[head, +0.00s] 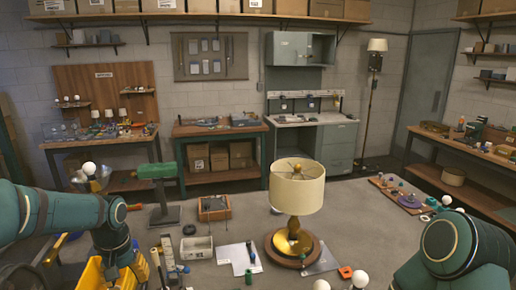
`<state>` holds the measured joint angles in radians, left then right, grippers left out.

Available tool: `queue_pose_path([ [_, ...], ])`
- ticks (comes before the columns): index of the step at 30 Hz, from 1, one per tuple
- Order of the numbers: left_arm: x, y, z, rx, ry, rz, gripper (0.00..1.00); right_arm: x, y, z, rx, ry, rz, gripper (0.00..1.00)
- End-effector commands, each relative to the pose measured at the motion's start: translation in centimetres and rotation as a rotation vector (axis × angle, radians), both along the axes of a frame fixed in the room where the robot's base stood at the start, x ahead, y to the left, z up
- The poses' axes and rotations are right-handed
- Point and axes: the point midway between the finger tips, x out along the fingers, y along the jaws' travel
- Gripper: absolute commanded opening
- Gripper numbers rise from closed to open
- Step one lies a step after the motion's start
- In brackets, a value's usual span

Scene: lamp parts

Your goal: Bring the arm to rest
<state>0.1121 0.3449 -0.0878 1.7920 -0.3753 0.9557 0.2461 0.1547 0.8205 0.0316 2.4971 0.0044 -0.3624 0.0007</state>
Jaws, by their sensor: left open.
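A lamp (292,238) stands upright on the table (370,238) near its middle, with a brass body on a round wooden base. A cream shade (297,188) sits on top of it, with a small knob above. My left arm comes in from the left and bends down at the table's left side.
A yellow crate (92,274) is beside my left arm. A green tool on a stand (160,190), a wooden tray (214,208), a white box (197,247) and papers (238,257) lie left of the lamp. Loose bulbs and small parts lie at the right. Table between lamp and right-hand parts is clear.

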Motion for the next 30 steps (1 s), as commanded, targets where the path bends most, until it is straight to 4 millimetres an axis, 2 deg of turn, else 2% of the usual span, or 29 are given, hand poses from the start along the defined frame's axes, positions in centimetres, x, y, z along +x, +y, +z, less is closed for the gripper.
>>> queue_pose_path([
  [1,-0.2,-1.8,-3.4,-0.032,0.006,-0.029,0.55,0.0,0.0,-0.8,0.0,0.0,0.001,0.47],
  [5,-0.6,-5.7,-9.6,-0.104,-0.023,-0.075,0.55,0.0,0.1,-2.2,-0.002,0.002,0.003,0.47],
  [8,-1.6,-9.0,-14.6,-0.164,-0.046,-0.1,0.55,0.0,0.2,-3.3,-0.003,0.004,0.003,0.47],
  [12,-4.7,-14.1,-22.2,-0.251,-0.079,-0.116,0.55,-0.2,0.3,-5.2,-0.004,0.007,0.005,0.47],
  [16,-8.7,-18.0,-28.0,-0.306,-0.109,-0.108,0.55,-0.3,0.3,-6.9,-0.007,0.012,0.007,0.47],
  [18,-10.8,-19.5,-30.3,-0.321,-0.124,-0.097,0.55,-0.4,0.4,-7.7,-0.007,0.014,0.008,0.47],
  [21,-13.3,-20.8,-32.4,-0.328,-0.142,-0.083,0.55,-0.4,0.4,-8.5,-0.008,0.015,0.009,0.47],
  [25,-15.3,-21.6,-33.7,-0.324,-0.158,-0.072,0.55,-0.4,0.4,-9.0,-0.009,0.016,0.009,0.47],
  [30,-15.9,-21.8,-33.9,-0.321,-0.168,-0.067,0.55,-0.4,0.5,-9.1,-0.01,0.016,0.01,0.47],
])
